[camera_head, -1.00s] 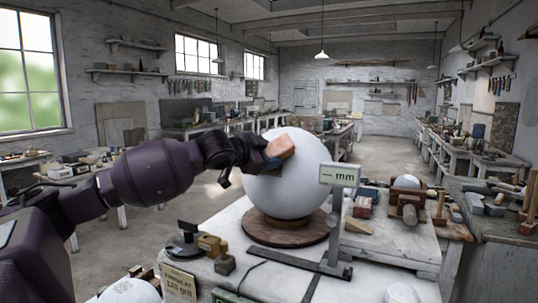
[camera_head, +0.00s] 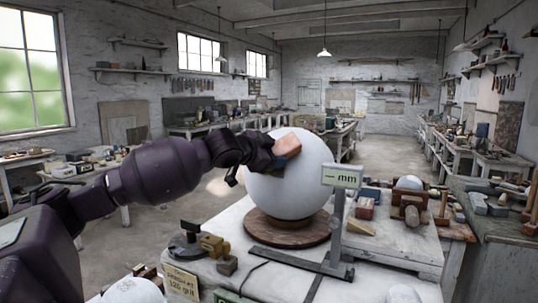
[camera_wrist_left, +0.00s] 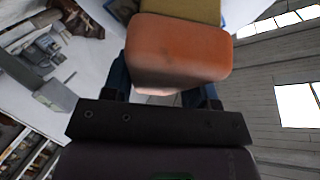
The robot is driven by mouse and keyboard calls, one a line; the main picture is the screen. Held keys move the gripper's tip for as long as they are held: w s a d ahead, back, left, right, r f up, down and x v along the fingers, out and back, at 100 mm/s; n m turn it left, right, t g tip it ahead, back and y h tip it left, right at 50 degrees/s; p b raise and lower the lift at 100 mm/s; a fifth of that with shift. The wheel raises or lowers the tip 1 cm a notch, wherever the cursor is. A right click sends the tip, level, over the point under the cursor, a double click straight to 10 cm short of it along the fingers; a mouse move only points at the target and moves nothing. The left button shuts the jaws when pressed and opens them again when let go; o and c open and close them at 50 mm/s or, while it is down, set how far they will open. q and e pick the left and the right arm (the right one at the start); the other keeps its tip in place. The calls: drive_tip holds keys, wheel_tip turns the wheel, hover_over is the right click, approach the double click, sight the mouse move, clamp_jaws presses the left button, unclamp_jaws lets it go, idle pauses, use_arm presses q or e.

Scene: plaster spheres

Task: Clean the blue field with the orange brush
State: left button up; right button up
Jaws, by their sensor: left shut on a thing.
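My left gripper (camera_head: 268,160) is shut on the orange brush (camera_head: 287,146), a block with a rounded orange body. In the left wrist view the brush (camera_wrist_left: 178,48) sits between the fingers, with a tan layer (camera_wrist_left: 180,10) on its far side. The brush is at the upper left of a large white plaster sphere (camera_head: 300,185), touching or very close to it. The sphere rests on a round wooden base (camera_head: 287,238). No blue field shows clearly on the sphere; the brush and gripper hide part of its surface. My right gripper is not in view.
A grey gauge stand (camera_head: 338,225) with an "mm" display stands right of the sphere. Small blocks (camera_head: 214,245) and a placard (camera_head: 181,281) lie at front left. A wooden clamp (camera_head: 410,208) is at right on the white worktable (camera_head: 385,252).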

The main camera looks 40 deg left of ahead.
use_arm(q)
drive_tip(key=shift+w+d+r, duration=0.45)
drive_tip(key=shift+w+r, duration=0.05)
drive_tip(key=shift+w, duration=0.1)
drive_tip(key=shift+w+d, duration=0.1)
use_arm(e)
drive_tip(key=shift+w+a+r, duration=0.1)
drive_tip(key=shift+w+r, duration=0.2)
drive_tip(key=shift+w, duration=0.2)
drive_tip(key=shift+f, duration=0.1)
